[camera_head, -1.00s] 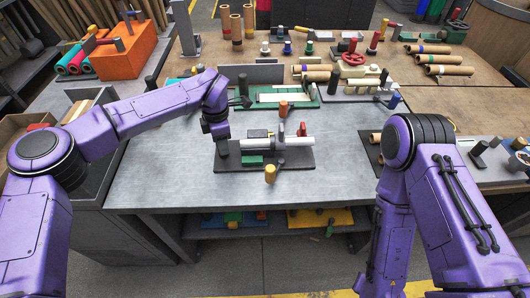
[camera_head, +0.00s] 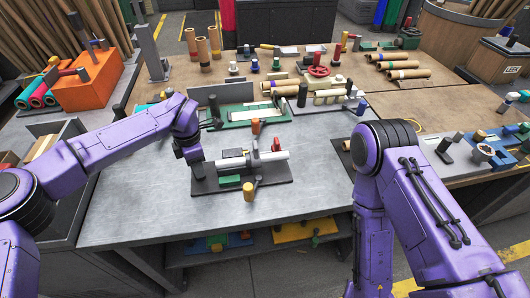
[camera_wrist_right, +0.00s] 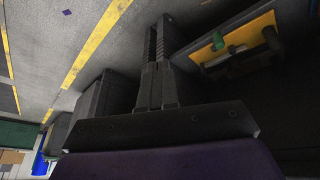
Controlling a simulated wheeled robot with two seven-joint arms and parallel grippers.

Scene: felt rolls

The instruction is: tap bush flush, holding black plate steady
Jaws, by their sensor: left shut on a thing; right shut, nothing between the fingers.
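The black plate (camera_head: 270,181) lies flat on the grey bench. It carries a silver-white cylinder (camera_head: 272,159), a dark block (camera_head: 232,153), a green block (camera_head: 229,182) and a red part (camera_head: 276,145). A brass-yellow upright piece (camera_head: 249,191) stands at its front edge. I cannot tell which part is the bush. My left gripper (camera_head: 197,167) points down at the plate's left end and is shut on it; its fingertips are hard to make out. My right gripper (camera_wrist_right: 158,45) is shut and empty in the right wrist view, pointing toward the floor; the head view does not show it.
Red-wheel fixture (camera_head: 318,72) and cardboard rolls (camera_head: 408,74) are farther back. The bench front (camera_head: 150,215) is clear. A yellow tray (camera_wrist_right: 245,35) sits on the under-shelf near my right gripper.

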